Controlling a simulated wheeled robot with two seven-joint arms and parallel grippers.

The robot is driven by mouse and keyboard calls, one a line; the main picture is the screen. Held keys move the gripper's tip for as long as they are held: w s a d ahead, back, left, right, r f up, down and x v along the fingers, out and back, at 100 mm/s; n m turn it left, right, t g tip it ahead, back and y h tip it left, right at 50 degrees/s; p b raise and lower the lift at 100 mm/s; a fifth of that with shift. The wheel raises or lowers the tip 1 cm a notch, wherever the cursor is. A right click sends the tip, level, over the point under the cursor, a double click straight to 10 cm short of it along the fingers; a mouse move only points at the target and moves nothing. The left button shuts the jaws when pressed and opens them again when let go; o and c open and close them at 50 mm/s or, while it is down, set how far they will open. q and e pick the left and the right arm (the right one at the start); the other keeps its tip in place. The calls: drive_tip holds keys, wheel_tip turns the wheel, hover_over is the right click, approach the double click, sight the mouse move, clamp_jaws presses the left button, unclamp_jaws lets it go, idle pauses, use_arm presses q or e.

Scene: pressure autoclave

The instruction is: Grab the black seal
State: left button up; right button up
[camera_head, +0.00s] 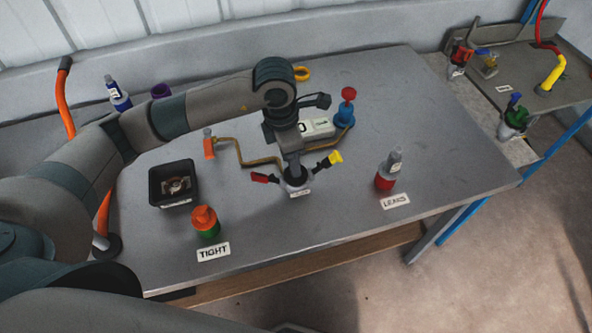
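My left gripper (294,168) points down over the middle of the table. Its fingertips are at a black round piece (298,175) on top of a small pale vessel with a red handle (262,178) and a yellow handle (331,160). This black piece looks like the black seal, but the gripper partly hides it. The fingers look close together, and I cannot tell whether they grip it. My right gripper is not in view.
A black bin (160,203) with a part inside stands at the left. An orange-and-green bottle (206,224) is by the TIGHT label (213,251). A red-and-grey bottle (386,180) is by the LEAKS label (396,201). A blue-and-red valve (345,112) stands behind. The table's right side is clear.

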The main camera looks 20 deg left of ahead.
use_arm(q)
drive_tip(key=shift+c, duration=0.6)
clamp_jaws()
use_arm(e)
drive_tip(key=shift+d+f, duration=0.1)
